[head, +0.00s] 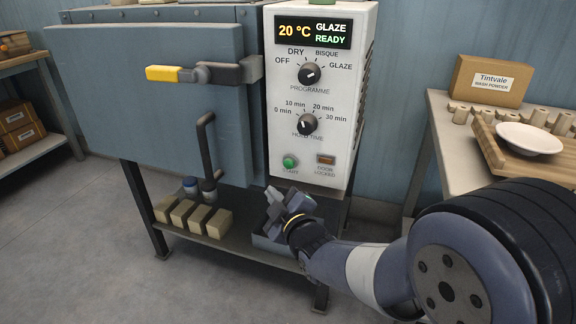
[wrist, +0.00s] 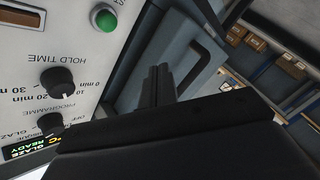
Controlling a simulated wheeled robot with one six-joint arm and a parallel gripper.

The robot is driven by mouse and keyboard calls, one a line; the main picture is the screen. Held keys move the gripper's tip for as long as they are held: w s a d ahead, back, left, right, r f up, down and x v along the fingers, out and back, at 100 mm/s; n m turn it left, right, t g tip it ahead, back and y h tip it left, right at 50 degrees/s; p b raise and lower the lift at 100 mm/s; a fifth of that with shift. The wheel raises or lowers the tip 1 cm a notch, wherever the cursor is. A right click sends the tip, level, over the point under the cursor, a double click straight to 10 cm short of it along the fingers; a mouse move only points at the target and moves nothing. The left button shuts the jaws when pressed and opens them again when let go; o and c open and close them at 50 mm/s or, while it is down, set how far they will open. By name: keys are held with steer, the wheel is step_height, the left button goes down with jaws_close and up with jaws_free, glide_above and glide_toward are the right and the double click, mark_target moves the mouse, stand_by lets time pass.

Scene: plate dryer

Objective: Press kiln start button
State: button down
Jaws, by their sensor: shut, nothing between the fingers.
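The kiln's white control panel (head: 318,110) faces me in the head view. Its green start button (head: 290,161) is at the lower left of the panel, and it also shows at the top of the wrist view (wrist: 104,18). The display (head: 313,32) reads 20 °C, GLAZE, READY. The programme knob (head: 309,74) and hold time knob (head: 307,124) sit above the button. My gripper (head: 273,200) is shut and empty, below the button in the head view and apart from it. In the wrist view its fingers (wrist: 158,85) are together beside the panel.
The kiln door (head: 150,110) is closed, with a yellow-ended handle (head: 180,74). A door locked lamp (head: 326,159) is right of the button. Grey-tan blocks (head: 195,217) stand on the lower shelf. A side table (head: 445,150) at right holds a box (head: 490,82) and a white plate (head: 530,138).

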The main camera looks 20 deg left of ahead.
mark_target(289, 163)
steer(key=w+p, duration=0.2)
steer(key=w, duration=0.6)
steer(key=shift+w+d+p, duration=0.3)
steer(key=shift+d, duration=0.05)
steer(key=shift+w, duration=0.1)
stand_by(1.7)
steer(key=shift+w, duration=0.35)
steer(key=shift+w+b, duration=0.3)
steer(key=shift+w, duration=0.15)
stand_by(0.6)
stand_by(0.3)
steer(key=shift+s+b, duration=0.7)
steer(key=shift+s, duration=0.2)
